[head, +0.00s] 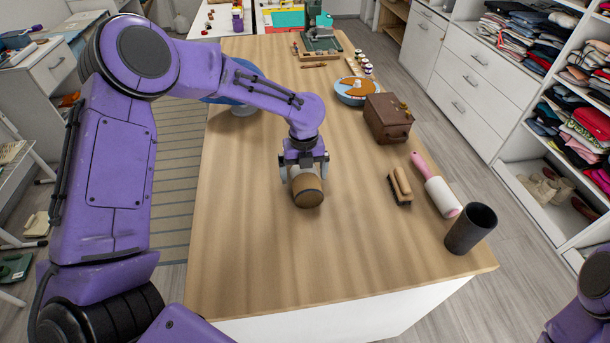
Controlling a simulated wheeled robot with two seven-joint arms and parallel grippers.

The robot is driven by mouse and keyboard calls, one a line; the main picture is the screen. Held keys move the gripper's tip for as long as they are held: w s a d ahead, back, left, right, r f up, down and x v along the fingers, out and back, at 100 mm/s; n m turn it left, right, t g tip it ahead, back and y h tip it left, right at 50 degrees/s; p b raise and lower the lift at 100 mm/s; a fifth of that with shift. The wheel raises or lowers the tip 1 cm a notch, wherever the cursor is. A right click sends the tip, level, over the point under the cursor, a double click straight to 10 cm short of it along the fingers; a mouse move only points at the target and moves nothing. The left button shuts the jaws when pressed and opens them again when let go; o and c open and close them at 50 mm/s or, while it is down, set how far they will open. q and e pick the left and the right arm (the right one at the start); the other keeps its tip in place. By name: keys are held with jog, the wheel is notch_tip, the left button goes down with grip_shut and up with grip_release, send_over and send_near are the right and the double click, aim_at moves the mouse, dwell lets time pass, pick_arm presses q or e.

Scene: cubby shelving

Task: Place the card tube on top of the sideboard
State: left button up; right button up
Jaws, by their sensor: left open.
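A short brown cylinder (308,192), which looks like the card tube, is at the middle of a wood-topped unit with white sides (262,240), which may be the sideboard. My left gripper (306,180) points down over the cylinder, with its pale fingers on either side of it. The gripper is open, not clamped on it. Whether the cylinder touches the wood cannot be told, as the gripper covers part of it. My right gripper is out of view; only a purple part of that arm shows at the bottom right corner.
To the right on the wood top are a brush (400,187), a pink-handled roller (440,192), a dark open cylinder (471,229), a brown box (388,118) and a blue bowl (356,90). The front left top is clear. White drawers (470,80) and clothes shelves stand beyond.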

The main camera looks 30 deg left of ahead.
pick_arm(q)
jog(key=c, duration=1.1)
jog(key=shift+c, duration=0.2)
